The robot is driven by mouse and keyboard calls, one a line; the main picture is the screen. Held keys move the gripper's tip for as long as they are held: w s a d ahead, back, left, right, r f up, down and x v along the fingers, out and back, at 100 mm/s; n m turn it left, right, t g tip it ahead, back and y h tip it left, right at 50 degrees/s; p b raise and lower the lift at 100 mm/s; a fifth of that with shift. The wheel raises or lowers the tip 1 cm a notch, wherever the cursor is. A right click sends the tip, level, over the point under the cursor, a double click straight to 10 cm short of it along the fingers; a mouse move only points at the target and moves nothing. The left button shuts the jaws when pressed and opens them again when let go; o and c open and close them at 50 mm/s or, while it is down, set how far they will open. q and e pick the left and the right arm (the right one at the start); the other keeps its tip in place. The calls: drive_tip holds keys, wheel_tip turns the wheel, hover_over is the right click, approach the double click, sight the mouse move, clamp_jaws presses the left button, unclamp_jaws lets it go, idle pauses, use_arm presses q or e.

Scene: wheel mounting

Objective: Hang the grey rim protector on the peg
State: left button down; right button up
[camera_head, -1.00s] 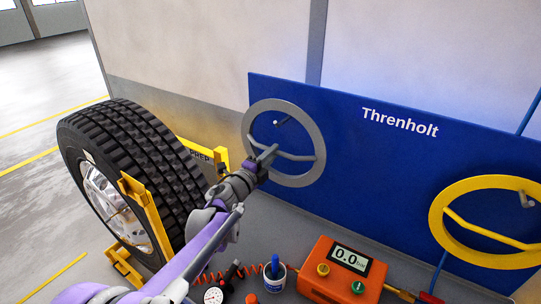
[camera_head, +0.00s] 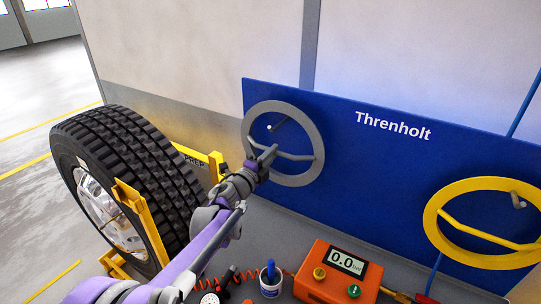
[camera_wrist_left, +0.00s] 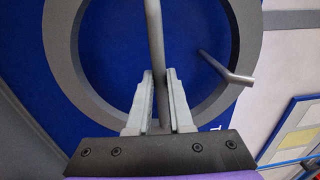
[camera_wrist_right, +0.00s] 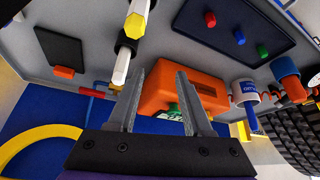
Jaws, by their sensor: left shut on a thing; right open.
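The grey rim protector (camera_head: 315,133), a flat ring with a crossbar, is upright in front of the blue board, at its left end. My left gripper (camera_head: 266,160) is shut on the crossbar; the left wrist view shows the bar (camera_wrist_left: 155,30) between its fingers (camera_wrist_left: 158,85). The peg (camera_head: 277,124) shows inside the upper part of the ring's opening. In the left wrist view the peg (camera_wrist_left: 218,65) passes through the opening and its tip overlaps the rim. Blue shows between peg and rim in the head view. My right gripper (camera_wrist_right: 158,95) is open and empty.
A yellow ring (camera_head: 437,222) hangs on another peg (camera_head: 516,198) at the board's right. A tyre (camera_head: 135,170) in a yellow stand is at left. Below the board are an orange gauge box (camera_head: 338,270) and a cup (camera_head: 271,283).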

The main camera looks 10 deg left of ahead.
idle(0.3)
use_arm(q)
drive_tip(key=c, duration=0.7)
unclamp_jaws()
drive_tip(key=shift+c, duration=0.2)
drive_tip(key=b+v, duration=0.1)
drive_tip(key=v, duration=1)
drive_tip(key=shift+b, duration=0.4)
